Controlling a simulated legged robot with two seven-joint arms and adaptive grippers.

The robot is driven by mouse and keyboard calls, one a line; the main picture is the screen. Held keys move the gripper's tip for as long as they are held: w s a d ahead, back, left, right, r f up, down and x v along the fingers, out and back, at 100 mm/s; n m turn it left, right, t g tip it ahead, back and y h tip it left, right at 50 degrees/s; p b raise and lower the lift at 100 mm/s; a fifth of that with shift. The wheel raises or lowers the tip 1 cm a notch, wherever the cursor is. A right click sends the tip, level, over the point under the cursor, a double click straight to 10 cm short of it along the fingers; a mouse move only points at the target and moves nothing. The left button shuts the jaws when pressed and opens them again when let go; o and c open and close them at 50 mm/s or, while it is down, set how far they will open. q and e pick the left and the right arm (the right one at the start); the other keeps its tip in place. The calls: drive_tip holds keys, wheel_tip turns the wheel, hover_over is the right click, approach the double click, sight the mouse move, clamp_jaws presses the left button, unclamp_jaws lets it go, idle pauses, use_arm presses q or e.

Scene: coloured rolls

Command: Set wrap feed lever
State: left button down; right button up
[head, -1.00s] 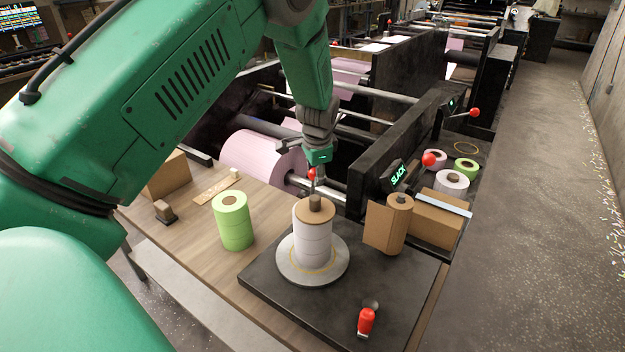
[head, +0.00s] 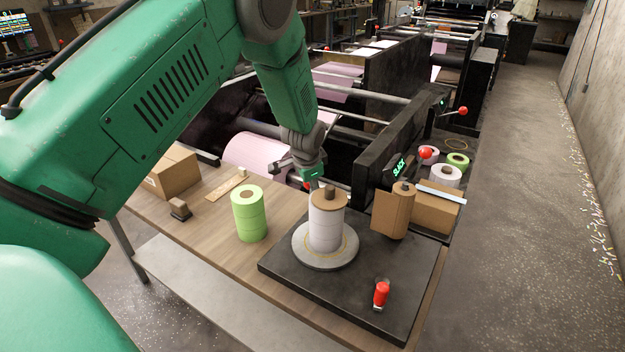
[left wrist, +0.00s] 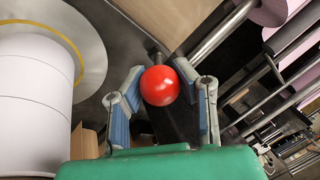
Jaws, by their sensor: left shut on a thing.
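My left gripper (head: 308,180) is low behind the roll stack in the head view. In the left wrist view, its blue-padded fingers (left wrist: 160,80) are closed around a red ball knob (left wrist: 160,87) on a dark lever. Only a sliver of that knob (head: 306,186) shows in the head view; the lever's shaft is mostly hidden. The white roll stack (head: 326,228) with a brown top stands on a grey round turntable (head: 325,262) on a black plate (head: 287,268). It also shows in the left wrist view (left wrist: 32,100). My right gripper is out of view.
A red-handled switch (head: 381,293) is on the plate's front. A green roll (head: 249,215) stands left; a brown roll (head: 398,215) and carton (head: 435,210) stand right. Black machine frames stand behind.

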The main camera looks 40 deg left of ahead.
use_arm(q)
drive_tip(key=shift+s+f, duration=0.2)
drive_tip(key=shift+s, duration=0.15)
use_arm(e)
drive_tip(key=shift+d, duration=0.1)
use_arm(q)
drive_tip(key=shift+a, duration=0.1)
drive_tip(key=c, duration=1.4)
unclamp_jaws()
drive_tip(key=shift+o, duration=1.3)
drive_tip(key=shift+s+r, duration=0.1)
drive_tip(key=shift+r, duration=0.05)
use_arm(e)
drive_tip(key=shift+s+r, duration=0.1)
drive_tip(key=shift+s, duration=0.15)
use_arm(q)
drive_tip(key=shift+r, duration=0.2)
drive_tip(key=v, duration=1.1)
drive_tip(key=shift+r, duration=0.25)
